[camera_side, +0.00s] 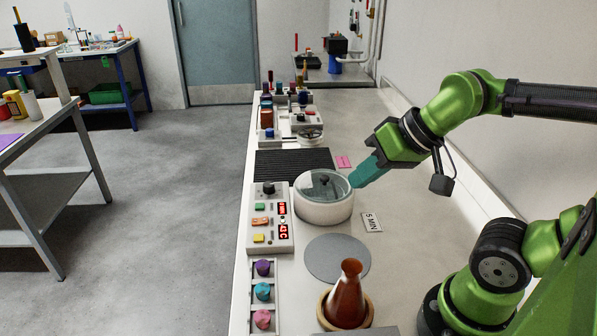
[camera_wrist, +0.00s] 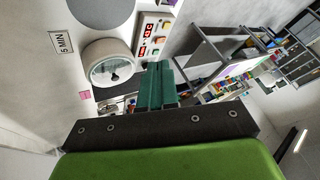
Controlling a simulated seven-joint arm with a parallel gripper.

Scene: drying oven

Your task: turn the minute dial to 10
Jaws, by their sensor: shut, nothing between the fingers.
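A light control panel (camera_side: 284,240) stands left of a round white oven (camera_side: 325,210) with a clear lid. A black dial (camera_side: 268,188) sits at the panel's far end; its marks are too small to read. The panel has green, orange and yellow buttons and two red displays that I cannot read surely. My gripper (camera_side: 356,182) has teal fingers, shut and empty, beside the oven's right far rim and apart from the dial. In the wrist view my gripper (camera_wrist: 159,65) points toward the panel (camera_wrist: 147,26); the dial does not show clearly there.
A "5 MIN" card (camera_side: 372,222) and a grey disc (camera_side: 337,258) lie on the bench. A brown flask (camera_side: 347,295) stands in front. Purple, blue and pink caps sit in a rack (camera_side: 252,297). A black ribbed mat (camera_side: 293,164) lies behind the oven.

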